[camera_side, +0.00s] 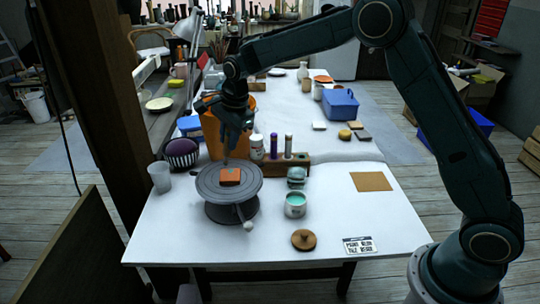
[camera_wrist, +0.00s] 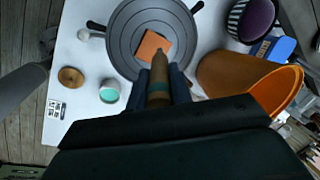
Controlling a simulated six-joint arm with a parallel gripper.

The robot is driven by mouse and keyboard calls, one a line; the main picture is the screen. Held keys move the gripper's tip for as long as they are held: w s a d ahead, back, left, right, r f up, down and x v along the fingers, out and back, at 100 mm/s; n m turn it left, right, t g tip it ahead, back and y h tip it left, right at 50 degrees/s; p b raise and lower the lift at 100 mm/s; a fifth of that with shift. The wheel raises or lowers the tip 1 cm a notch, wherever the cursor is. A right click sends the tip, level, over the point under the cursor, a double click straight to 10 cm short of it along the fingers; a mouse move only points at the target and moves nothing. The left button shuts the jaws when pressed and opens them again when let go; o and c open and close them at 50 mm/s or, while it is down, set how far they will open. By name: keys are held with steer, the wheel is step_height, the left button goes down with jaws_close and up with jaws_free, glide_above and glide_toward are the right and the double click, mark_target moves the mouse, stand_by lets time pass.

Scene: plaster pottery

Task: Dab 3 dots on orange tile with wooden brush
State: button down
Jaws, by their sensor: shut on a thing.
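The orange tile (camera_side: 230,177) lies on the dark grey round turntable (camera_side: 214,201). In the wrist view the tile (camera_wrist: 153,46) sits near the middle of the turntable (camera_wrist: 124,58). My gripper (camera_side: 232,140) is above the turntable, just behind and over the tile. In the wrist view it is shut on the wooden brush (camera_wrist: 159,82), which points towards the tile. The brush tip overlaps the tile's lower edge in that view; I cannot tell whether it touches. Any dots on the tile are too small to make out.
A tall orange bucket (camera_side: 213,135) stands close behind my gripper.

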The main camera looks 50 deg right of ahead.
steer(key=shift+s+a+f, duration=0.2)
steer(key=shift+a+f, duration=0.05)
steer(key=shift+a, duration=0.35)
steer(key=shift+f, duration=0.2)
steer(key=shift+x, duration=0.8)
steer(key=shift+s+f, duration=0.2)
steer(key=shift+f, duration=0.45)
stand_by(0.5)
steer(key=shift+r, duration=0.1)
stand_by(0.6)
steer(key=shift+w+v, duration=0.25)
steer(key=shift+v, duration=0.8)
steer(key=shift+w+v, duration=0.25)
steer(key=shift+v, duration=0.8)
steer(key=shift+r, duration=0.1)
